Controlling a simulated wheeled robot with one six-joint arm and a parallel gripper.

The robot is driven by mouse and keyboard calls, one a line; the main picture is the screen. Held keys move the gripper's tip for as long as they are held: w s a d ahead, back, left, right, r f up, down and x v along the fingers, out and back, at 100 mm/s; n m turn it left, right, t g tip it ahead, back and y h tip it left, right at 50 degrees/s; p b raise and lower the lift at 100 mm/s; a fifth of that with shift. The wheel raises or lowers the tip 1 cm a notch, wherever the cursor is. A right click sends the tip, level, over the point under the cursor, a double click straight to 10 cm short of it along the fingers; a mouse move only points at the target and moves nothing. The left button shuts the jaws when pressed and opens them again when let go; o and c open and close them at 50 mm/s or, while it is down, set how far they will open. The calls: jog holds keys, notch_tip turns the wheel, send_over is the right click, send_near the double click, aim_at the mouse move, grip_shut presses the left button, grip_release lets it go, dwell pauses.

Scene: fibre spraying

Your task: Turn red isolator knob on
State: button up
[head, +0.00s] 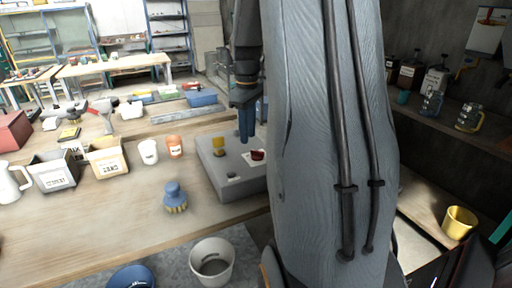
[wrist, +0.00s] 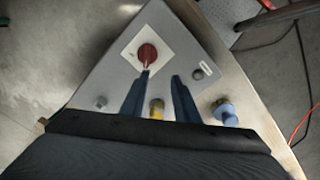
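The red isolator knob (wrist: 149,56) sits on a pale square plate on top of a grey box (wrist: 180,40) in the wrist view. In the head view the red knob (head: 257,155) shows at the right of the grey box (head: 215,173), beside my arm. My gripper (wrist: 160,75) is open, with two blue fingers apart and nothing between their tips. The left fingertip appears close to the knob's lower edge; I cannot tell if it touches. In the head view my gripper (head: 246,138) points down above the box near the knob.
A yellow knob (head: 218,143) and a dark button (wrist: 197,74) are on the same box. A blue brush (head: 175,196) stands on the bench in front of it. Cups (head: 148,151) and bins (head: 108,158) stand to the left. My arm hides the bench's right part.

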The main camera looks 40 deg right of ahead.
aim_at(256, 151)
jog(key=d, duration=0.3)
jog(key=shift+d+r, duration=0.15)
jog(key=shift+r, duration=0.15)
jog(key=shift+f+p, duration=1.05)
jog(key=shift+f, duration=2.8)
grip_shut()
